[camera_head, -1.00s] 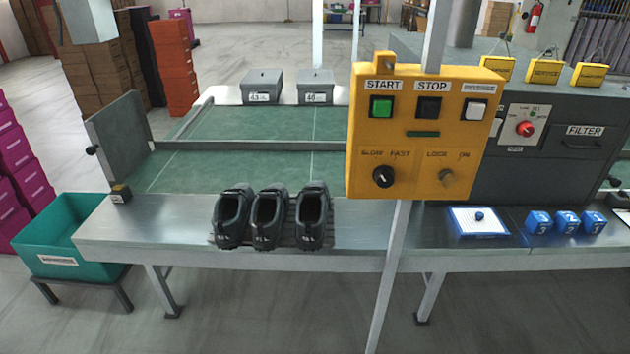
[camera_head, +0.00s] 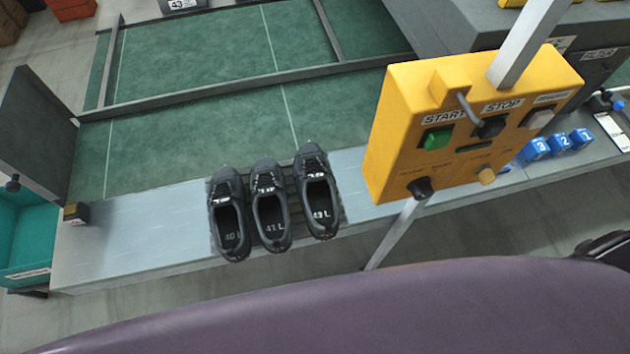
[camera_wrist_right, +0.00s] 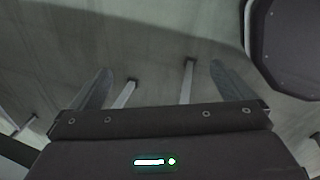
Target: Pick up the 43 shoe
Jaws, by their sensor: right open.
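Three dark shoes stand side by side on a small rack on the metal ledge in the head view, toes pointing away. The rightmost shoe (camera_head: 318,190) has an insole label that seems to read 43 L. The middle shoe (camera_head: 270,205) reads 41 L. The left shoe (camera_head: 229,213) seems to read 40. My right gripper (camera_wrist_right: 160,68) shows in its wrist view with fingers spread and nothing between them, over bare floor. No shoe shows in that view. My left gripper is not in view.
A yellow control box (camera_head: 460,130) on a post stands right of the shoes, overhanging the ledge (camera_head: 140,235). Green belts (camera_head: 190,150) lie behind. A teal bin (camera_head: 25,240) stands left.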

